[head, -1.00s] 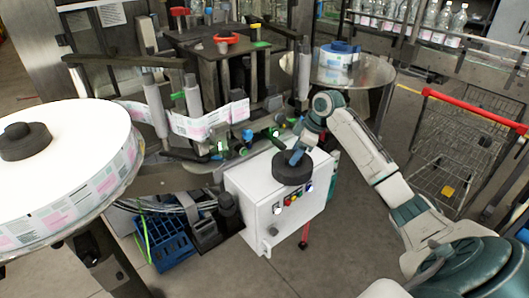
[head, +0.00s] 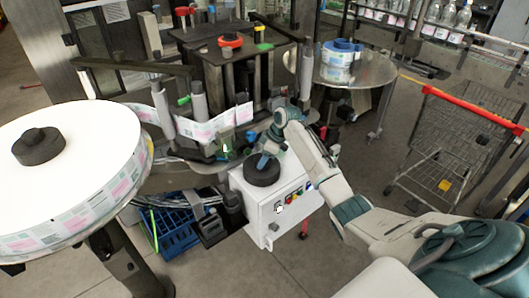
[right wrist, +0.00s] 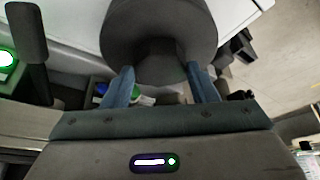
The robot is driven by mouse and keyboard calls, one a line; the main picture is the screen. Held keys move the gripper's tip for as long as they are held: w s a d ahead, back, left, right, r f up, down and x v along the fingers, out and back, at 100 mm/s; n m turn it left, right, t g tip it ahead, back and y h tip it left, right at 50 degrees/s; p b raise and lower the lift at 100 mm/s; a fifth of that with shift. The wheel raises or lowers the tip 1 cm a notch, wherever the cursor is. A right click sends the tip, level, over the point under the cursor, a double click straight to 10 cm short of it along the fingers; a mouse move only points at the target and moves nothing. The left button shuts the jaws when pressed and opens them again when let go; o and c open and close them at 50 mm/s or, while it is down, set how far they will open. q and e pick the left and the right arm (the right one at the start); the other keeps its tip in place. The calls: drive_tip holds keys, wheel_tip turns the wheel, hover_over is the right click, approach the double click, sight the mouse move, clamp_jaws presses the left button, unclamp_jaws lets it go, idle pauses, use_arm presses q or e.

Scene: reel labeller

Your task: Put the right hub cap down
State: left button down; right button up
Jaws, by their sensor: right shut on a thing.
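The right hub cap (head: 262,172) is a dark, round, knobbed disc. My right gripper (head: 266,160) is shut on its knob from above. In the head view the cap appears at the top of the white control box, toward its left part; I cannot tell if it touches the box. In the right wrist view the cap (right wrist: 158,30) fills the top middle, its stem between the two blue fingers of the gripper (right wrist: 162,85). A similar dark hub cap (head: 38,146) sits on the large label reel at left. My left gripper is not in view.
The white control box (head: 268,215) has coloured buttons on its front. The label reel (head: 95,135) stands at left, with a blue crate (head: 177,232) under the machine. A shopping cart (head: 455,145) stands right.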

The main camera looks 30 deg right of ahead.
drive_tip(key=o, duration=1.1)
drive_tip(key=shift+c, duration=0.2)
drive_tip(key=shift+r, duration=0.1)
drive_tip(key=shift+s+d+r+b, duration=0.15)
drive_tip(key=shift+r+b, duration=0.15)
drive_tip(key=shift+b, duration=0.2)
drive_tip(key=b+v, duration=0.5)
drive_tip(key=v, duration=0.6)
drive_tip(key=shift+r, duration=0.1)
